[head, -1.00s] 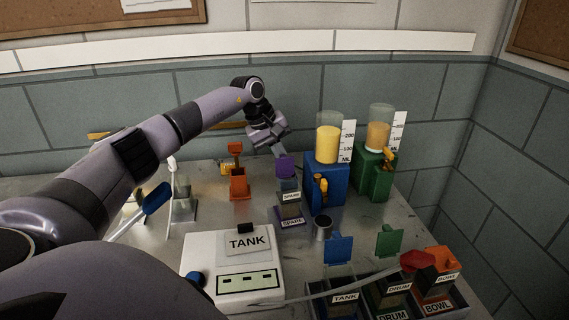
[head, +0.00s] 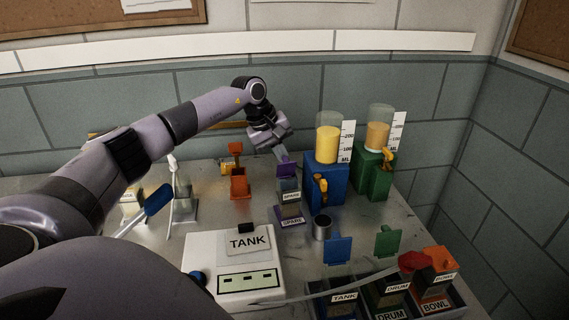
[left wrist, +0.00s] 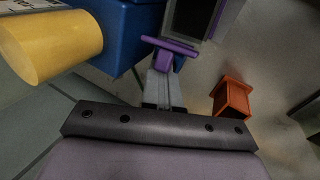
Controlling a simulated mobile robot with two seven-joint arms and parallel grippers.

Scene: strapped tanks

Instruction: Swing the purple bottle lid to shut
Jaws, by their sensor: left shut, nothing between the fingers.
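The purple bottle, labelled SPARE (head: 291,197), stands in a purple-fronted holder in the middle of the table. Its purple lid (head: 287,169) is tilted up at the back of the bottle. My left gripper (head: 283,153) is shut and empty, with its fingertips at the back side of the raised lid. In the left wrist view the shut fingers (left wrist: 163,85) reach to the purple lid (left wrist: 172,46) and look in contact with it, though the exact contact is hard to tell. My right gripper does not show.
A blue dispenser (head: 325,188) with yellow contents stands close right of the bottle, with a green dispenser (head: 374,178) beyond. An orange container (head: 240,186) is left.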

